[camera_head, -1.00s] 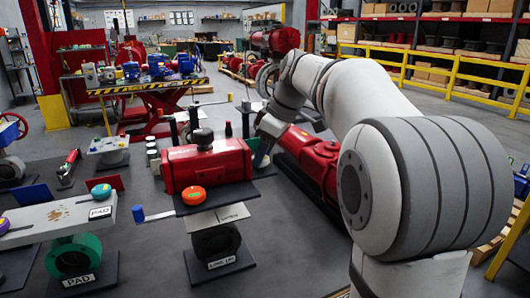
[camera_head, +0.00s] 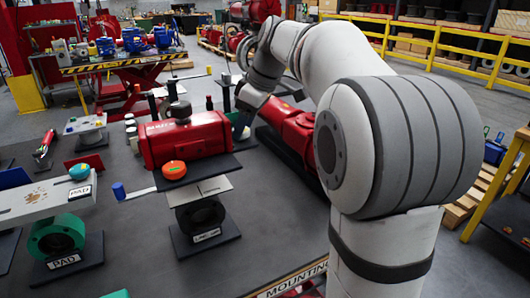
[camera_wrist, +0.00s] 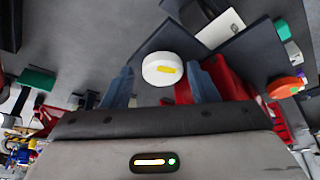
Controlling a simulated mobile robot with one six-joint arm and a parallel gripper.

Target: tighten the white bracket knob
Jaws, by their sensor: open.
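A round white knob (camera_wrist: 163,69) with a yellow mark on its top shows in the wrist view. It sits between the two blue-grey fingers of my gripper (camera_wrist: 160,76), with a visible gap to each finger. My gripper is open. The red actuator also shows beside the right finger in the wrist view (camera_wrist: 232,80).
An orange knob (camera_head: 174,170) sits at the actuator's front, above a pale bracket plate (camera_head: 212,187) and a black valve (camera_head: 201,216). A grey plate with a teal knob (camera_head: 80,172) stands at left. A long red unit (camera_head: 294,130) lies behind my arm.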

